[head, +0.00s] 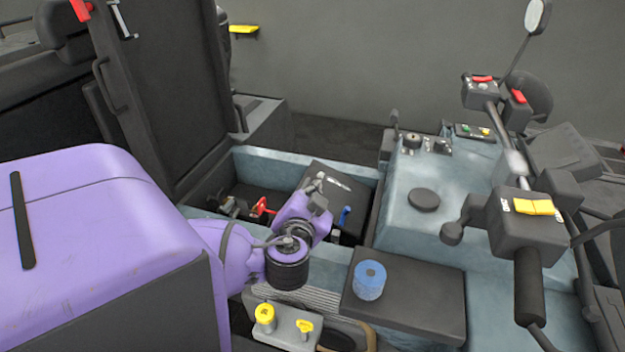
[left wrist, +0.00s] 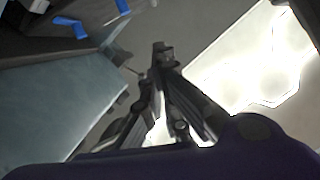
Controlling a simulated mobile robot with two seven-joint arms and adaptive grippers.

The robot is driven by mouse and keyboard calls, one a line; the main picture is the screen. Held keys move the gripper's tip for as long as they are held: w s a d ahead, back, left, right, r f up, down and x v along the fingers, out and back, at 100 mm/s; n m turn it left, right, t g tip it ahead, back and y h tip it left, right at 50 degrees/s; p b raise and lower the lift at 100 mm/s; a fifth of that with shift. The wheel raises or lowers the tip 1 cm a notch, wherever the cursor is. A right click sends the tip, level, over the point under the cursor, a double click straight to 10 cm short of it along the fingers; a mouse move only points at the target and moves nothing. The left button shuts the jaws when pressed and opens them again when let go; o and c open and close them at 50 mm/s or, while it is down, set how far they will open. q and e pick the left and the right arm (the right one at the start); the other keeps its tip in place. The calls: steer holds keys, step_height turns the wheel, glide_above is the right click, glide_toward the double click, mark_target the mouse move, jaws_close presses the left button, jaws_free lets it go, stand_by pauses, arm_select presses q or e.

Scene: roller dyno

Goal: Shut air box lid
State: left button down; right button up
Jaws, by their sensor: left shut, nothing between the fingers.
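A black panel with white lettering (head: 345,187) sits tilted in the open blue-grey compartment. A tall dark panel (head: 165,75) stands upright at the compartment's left side. I cannot tell for sure which of the two is the air box lid. My left gripper (head: 319,183), on the purple arm, is over the compartment, in front of the lettered panel and covering part of it. In the left wrist view its fingers (left wrist: 160,50) are together and empty. I cannot tell whether they touch anything. My right gripper is out of view.
Inside the compartment are a red handle (head: 263,207) and a blue lever (head: 344,215). A blue roll (head: 369,280) stands on a dark flat pad (head: 420,300) at the front. Yellow knobs (head: 265,316) are at the front left. A handlebar grip (head: 528,285) and controls crowd the right.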

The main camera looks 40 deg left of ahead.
arm_select(q)
steer(key=w+a+f, duration=0.1)
steer(key=w+a, duration=0.1)
steer(key=w+a+f, duration=0.1)
steer(key=w+a, duration=0.1)
steer(key=w+a+f, duration=0.2)
steer(key=w, duration=0.1)
steer(key=shift+w+a+f, duration=0.1)
steer(key=shift+a, duration=0.1)
steer(key=shift+a+f, duration=0.25)
steer(key=shift+f, duration=0.2)
